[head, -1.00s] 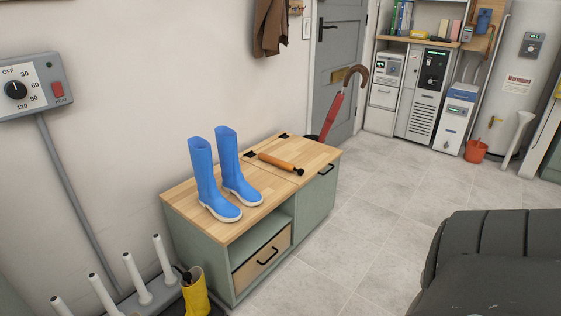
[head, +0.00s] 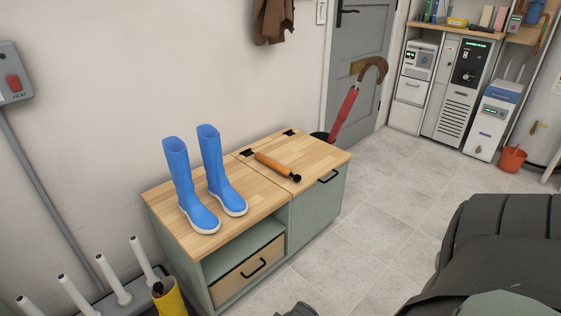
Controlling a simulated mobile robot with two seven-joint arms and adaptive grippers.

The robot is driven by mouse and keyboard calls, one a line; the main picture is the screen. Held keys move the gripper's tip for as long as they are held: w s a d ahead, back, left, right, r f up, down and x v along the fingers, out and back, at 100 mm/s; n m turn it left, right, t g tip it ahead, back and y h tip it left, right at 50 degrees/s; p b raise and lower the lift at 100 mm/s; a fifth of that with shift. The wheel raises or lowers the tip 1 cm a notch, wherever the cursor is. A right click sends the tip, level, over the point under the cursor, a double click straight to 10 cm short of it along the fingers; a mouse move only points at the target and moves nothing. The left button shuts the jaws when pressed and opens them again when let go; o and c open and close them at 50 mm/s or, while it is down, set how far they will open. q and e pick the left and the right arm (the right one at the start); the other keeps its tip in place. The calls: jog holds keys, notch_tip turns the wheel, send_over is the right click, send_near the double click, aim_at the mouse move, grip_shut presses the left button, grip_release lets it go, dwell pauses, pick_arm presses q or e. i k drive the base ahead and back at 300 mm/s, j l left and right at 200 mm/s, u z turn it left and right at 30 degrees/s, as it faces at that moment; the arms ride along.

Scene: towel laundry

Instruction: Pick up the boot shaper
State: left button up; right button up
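An orange-brown cylinder with a black knob at its near end, which looks like the boot shaper (head: 274,165), lies on its side on the wooden top of the green bench (head: 318,211). It rests right of two upright blue boots (head: 182,188), apart from them. No gripper fingers can be made out in the head view. A small dark piece shows at the bottom edge; I cannot tell which part it is.
The bench has an open shelf above a wooden drawer (head: 247,272). A red umbrella (head: 344,113) leans behind the bench. Tiled floor (head: 376,218) to the right is clear.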

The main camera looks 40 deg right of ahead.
aim_at(283, 169)
jog(key=l, duration=0.55)
jog(key=l+u, duration=0.15)
jog(key=l, duration=0.4)
jog(key=k+l, duration=0.1)
jog(key=l, duration=0.45)
jog(key=l+u, duration=0.15)
jog(key=l, duration=0.45)
jog(key=k+l, duration=0.15)
jog(key=l, duration=0.4)
jog(key=l+u, duration=0.1)
jog(key=l, duration=0.45)
jog(key=k, duration=0.05)
